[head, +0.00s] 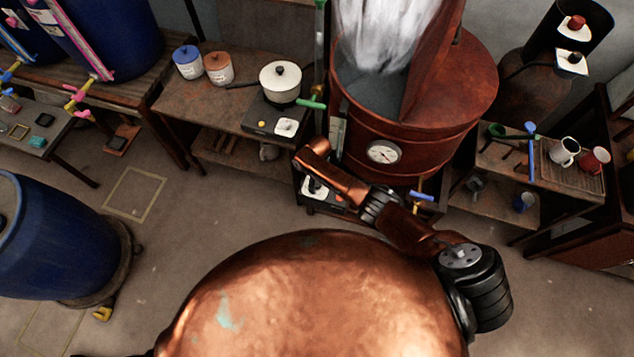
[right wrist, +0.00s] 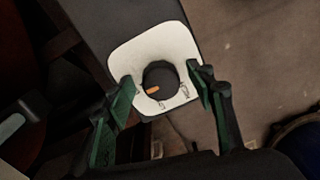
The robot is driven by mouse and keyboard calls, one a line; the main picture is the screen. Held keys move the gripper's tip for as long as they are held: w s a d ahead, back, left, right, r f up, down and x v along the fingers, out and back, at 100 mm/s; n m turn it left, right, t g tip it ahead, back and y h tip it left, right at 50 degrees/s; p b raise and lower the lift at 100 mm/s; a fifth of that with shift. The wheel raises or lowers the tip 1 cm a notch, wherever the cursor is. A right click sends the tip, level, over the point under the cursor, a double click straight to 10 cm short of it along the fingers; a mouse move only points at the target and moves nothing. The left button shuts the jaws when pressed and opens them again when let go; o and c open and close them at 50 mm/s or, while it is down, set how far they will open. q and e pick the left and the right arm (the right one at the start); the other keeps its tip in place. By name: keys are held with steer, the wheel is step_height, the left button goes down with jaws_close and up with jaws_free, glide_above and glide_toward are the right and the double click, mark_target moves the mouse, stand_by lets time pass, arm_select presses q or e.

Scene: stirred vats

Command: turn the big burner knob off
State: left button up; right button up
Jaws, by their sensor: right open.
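The big burner (head: 340,212) is a dark box low under the copper-red vat (head: 440,110). Its white control plate (head: 325,191) shows beside my right arm in the head view. In the right wrist view the white plate (right wrist: 130,52) carries a round black knob (right wrist: 161,80) with an orange mark at its lower left. Small markings on the plate are too fine to read. My right gripper (right wrist: 161,74) is open, its green-padded fingers on either side of the knob with gaps. In the head view my arm mostly hides this gripper. My left gripper is not in view.
A smaller burner (head: 260,123) with a white pot (head: 281,82) stands on the bench at the left. A blue-handled tap (head: 422,196) sticks out low on the vat. A side table with mugs (head: 564,152) stands right.

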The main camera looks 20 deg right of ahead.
steer(key=shift+r, duration=0.1)
step_height(320, 180, up, 12)
steer(key=shift+w+d, duration=0.15)
stand_by(0.4)
stand_by(0.5)
